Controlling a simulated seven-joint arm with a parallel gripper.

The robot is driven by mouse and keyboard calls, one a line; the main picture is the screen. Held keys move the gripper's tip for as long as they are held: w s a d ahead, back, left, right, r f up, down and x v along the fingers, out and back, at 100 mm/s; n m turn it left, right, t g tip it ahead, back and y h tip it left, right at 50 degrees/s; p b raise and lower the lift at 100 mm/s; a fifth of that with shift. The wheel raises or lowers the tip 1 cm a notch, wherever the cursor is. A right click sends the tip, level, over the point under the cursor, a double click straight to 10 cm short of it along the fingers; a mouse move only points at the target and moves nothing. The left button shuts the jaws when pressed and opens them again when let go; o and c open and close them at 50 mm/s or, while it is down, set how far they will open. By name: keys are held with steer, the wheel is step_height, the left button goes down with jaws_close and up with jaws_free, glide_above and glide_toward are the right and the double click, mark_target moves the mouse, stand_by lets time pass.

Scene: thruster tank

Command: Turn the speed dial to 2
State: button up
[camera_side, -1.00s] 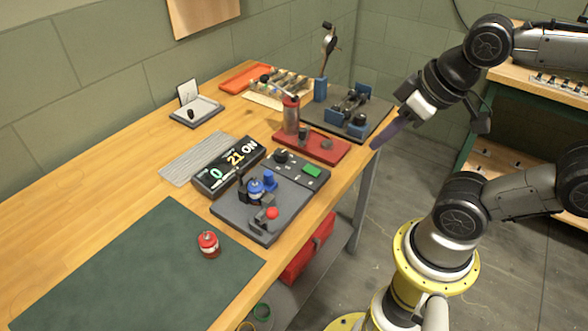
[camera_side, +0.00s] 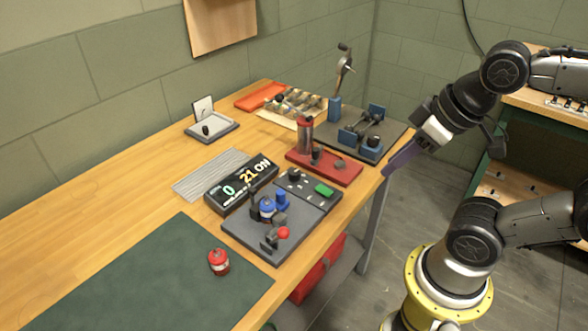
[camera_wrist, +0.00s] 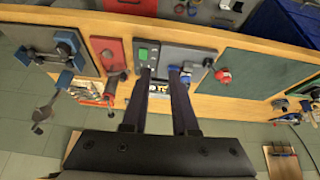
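The dark control panel (camera_side: 306,189) lies near the table's front edge. It carries a small black dial (camera_side: 294,174) and a green button (camera_side: 324,189). Which number the dial points to is too small to read. The black display (camera_side: 241,184) behind it shows 0, 21 and ON. My gripper (camera_side: 388,171) hangs in the air off the table's right edge, apart from the panel. In the wrist view its two long fingers (camera_wrist: 161,71) stand apart with nothing between them held. The green button shows there too (camera_wrist: 143,54); I cannot make out the dial.
A grey plate (camera_side: 262,241) with a blue part and a red-knobbed lever (camera_side: 283,233) adjoins the panel. A red base with a cylinder (camera_side: 306,136) stands behind right. Open air lies right of the table.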

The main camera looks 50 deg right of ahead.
steer(key=shift+o, duration=1.2)
steer(key=shift+s+r+n, duration=0.1)
steer(key=shift+n, duration=0.3)
steer(key=o, duration=0.3)
steer(key=w+r+n, duration=0.4)
steer(key=r+n, duration=0.1)
steer(key=shift+w+d+g, duration=0.1)
steer(key=shift+w+g, duration=0.15)
steer(key=shift+g, duration=0.05)
steer(key=shift+o, duration=0.2)
steer(key=n+g, duration=0.5)
steer(key=n, duration=0.1)
glide_above(294, 171)
step_height(294, 171, down, 9)
step_height(294, 171, down, 13)
jaws_close()
